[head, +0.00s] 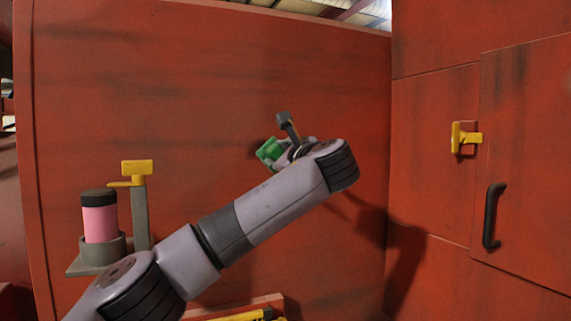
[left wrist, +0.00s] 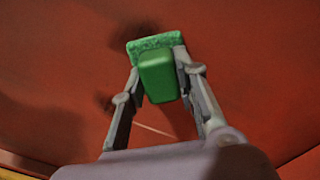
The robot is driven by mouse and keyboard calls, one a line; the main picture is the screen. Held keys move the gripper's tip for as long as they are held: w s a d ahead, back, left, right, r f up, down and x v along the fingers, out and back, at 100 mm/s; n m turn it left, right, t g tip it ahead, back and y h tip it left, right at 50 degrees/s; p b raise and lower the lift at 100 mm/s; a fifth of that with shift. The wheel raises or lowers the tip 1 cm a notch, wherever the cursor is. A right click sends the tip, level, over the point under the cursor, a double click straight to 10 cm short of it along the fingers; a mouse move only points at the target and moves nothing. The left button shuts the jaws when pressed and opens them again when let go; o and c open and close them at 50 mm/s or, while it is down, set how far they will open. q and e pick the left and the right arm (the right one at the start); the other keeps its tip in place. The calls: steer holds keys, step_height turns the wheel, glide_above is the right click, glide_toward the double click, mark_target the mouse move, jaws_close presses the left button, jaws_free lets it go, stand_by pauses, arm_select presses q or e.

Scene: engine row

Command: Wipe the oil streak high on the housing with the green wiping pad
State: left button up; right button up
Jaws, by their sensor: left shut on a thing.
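The green wiping pad (head: 269,150) is in my left gripper (head: 283,152), in front of the red housing panel (head: 200,110). In the left wrist view, both fingers of my left gripper (left wrist: 158,72) are shut on the block-shaped green back of the pad (left wrist: 157,78). The pad's rough, wider face (left wrist: 150,43) is turned to the red surface; I cannot tell whether it touches. Dark smudges show on the red surface beside and above the pad in the wrist view. Several faint dark streaks mark the panel; I cannot tell which is the oil streak. My right gripper is out of view.
A pink cylinder with a black cap (head: 99,216) stands in a grey holder at left, beside a post with a yellow top (head: 137,168). At right are a yellow latch (head: 466,138) and a black door handle (head: 493,215). A red ledge with yellow parts (head: 240,309) lies below.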

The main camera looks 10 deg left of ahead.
mark_target(262, 156)
arm_select(q)
steer(key=shift+s+a+f+b, duration=0.1)
steer(key=shift+s+a+b, duration=0.15)
steer(key=shift+a+b, duration=0.15)
steer(key=shift+s+a+f+b, duration=0.1)
steer(key=shift+s+a+b, duration=0.15)
steer(key=shift+a, duration=0.2)
steer(key=shift+s+a+r+b, duration=0.15)
steer(key=shift+s+a+b, duration=0.15)
steer(key=shift+a, duration=0.15)
steer(key=shift+s+a+b, duration=0.5)
steer(key=shift+a+b, duration=0.2)
steer(key=shift+b, duration=0.2)
steer(key=shift+s+a+b, duration=0.45)
steer(key=shift+a+b, duration=0.1)
steer(key=shift+a, duration=0.15)
steer(key=shift+s+a, duration=0.2)
steer(key=shift+a, duration=0.05)
steer(key=shift+d, duration=0.15)
steer(key=shift+b+v, duration=1.6)
steer(key=shift+v, duration=1.3)
